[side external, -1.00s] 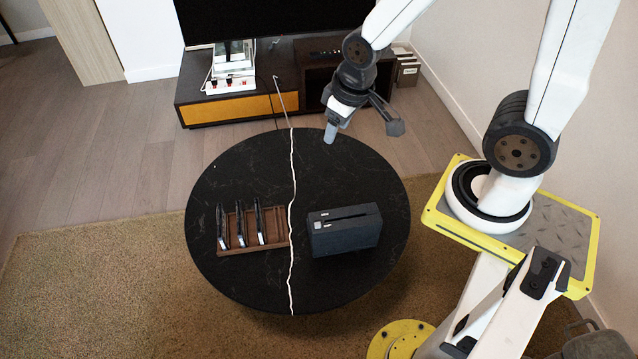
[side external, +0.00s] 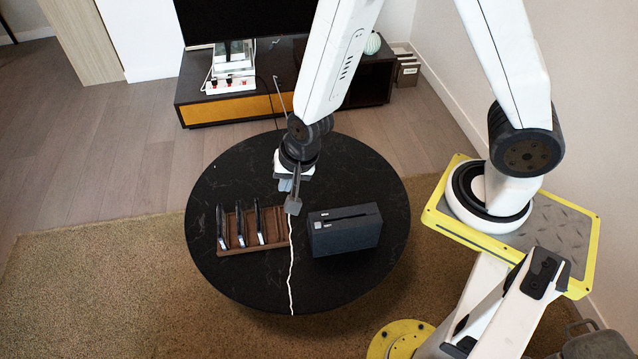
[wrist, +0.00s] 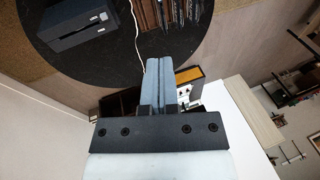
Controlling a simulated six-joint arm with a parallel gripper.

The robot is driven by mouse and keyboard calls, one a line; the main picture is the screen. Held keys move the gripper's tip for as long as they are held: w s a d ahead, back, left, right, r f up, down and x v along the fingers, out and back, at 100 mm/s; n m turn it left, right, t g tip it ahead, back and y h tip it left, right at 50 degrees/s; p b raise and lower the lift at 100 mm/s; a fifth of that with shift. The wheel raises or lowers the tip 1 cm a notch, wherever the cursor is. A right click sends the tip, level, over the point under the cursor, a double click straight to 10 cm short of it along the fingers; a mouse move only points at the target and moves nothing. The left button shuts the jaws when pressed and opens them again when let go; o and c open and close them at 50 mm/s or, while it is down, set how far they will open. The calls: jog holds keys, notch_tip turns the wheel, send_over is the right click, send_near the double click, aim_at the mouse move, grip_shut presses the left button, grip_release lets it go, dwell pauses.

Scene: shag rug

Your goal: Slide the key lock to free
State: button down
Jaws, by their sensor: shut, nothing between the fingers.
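A dark grey box-shaped device (side external: 345,232) stands on the right half of the round black table, with a long slot in its top. A small pale switch-like part (side external: 321,225) shows near its upper left front corner; whether this is the key lock is too small to tell. The device also shows at the upper left of the wrist view (wrist: 78,24), with a small light part (wrist: 103,16) near its end. My gripper (side external: 293,205) is above the table, left of and behind the device, apart from it. Its fingers (wrist: 168,62) are together and empty.
A brown wooden rack (side external: 236,246) with several upright dark items stands left of the device. A white cable (side external: 291,265) runs across the round table (side external: 220,285) between them. A TV cabinet (side external: 225,108) stands behind.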

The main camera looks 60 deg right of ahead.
jog(key=s+a+f+m+h, duration=0.2)
jog(key=a+f+m+h, duration=0.15)
jog(key=f+m, duration=0.75)
jog(key=s+d+f+m+t+h, duration=0.3)
jog(key=s+d+f+m+h, duration=0.1)
jog(key=f, duration=0.7)
jog(key=s+d+m, duration=0.1)
jog(key=s+m, duration=0.1)
jog(key=s, duration=0.1)
jog(key=shift+s, duration=0.4)
jog(key=shift+d+f, duration=0.1)
jog(key=shift+f, duration=0.05)
send_near(318, 228)
jog(key=shift+x, duration=3.25)
